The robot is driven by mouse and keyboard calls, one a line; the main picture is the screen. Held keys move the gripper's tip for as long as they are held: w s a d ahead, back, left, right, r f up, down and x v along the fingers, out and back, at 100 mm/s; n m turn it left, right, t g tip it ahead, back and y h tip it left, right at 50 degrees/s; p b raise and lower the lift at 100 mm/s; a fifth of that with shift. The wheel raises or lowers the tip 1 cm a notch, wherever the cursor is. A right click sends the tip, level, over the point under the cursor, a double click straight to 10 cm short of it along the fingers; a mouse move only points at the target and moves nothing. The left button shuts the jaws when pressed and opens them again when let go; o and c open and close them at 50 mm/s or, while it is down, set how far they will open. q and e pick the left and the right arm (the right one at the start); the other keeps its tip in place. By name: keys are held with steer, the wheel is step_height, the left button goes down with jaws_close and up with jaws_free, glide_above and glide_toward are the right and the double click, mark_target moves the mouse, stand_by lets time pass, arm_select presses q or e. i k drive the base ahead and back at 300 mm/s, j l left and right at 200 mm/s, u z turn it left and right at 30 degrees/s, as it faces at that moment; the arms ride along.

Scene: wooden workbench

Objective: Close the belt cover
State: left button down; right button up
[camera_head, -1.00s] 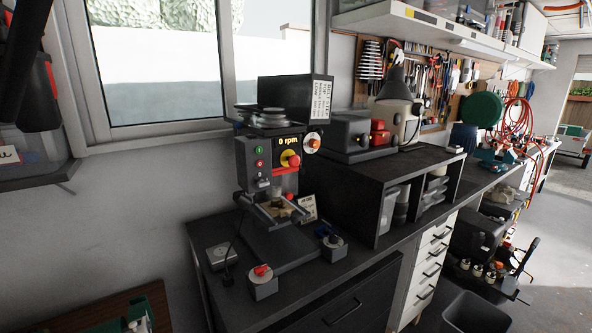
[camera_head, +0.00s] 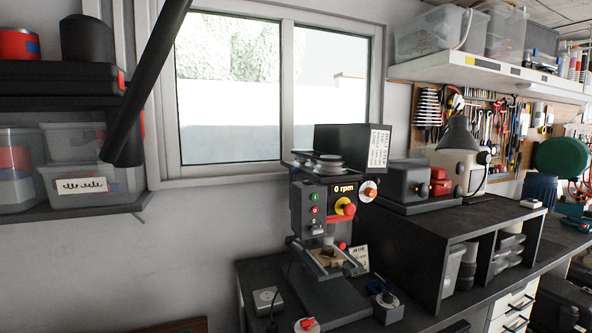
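The drill press (camera_head: 325,215) stands on the dark bench, its display reading 0 rpm. Its belt cover (camera_head: 352,146) is a black box-like lid with a white label on its right side. The cover stands raised behind the pulleys, so it is open. The grey pulleys (camera_head: 318,161) lie exposed on top of the press head. Neither of my grippers is in view.
A dark shelf unit (camera_head: 470,225) stands right of the press, with grey and red equipment on top. A wall shelf (camera_head: 85,207) with clear bins is at left. A black tube (camera_head: 145,85) slants across the upper left. The window is behind the press.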

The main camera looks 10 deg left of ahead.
mark_target(364, 147)
steer(key=i+l+u, duration=0.4)
steer(key=l, duration=0.45)
steer(key=i+l+u, duration=0.15)
steer(key=l+u, duration=0.25)
steer(key=l, duration=0.45)
steer(key=l+u, duration=0.4)
steer(key=l, duration=0.55)
steer(key=l+u, duration=0.4)
steer(key=l, duration=0.6)
steer(key=k+j+z, duration=0.25)
steer(key=j+z, duration=0.15)
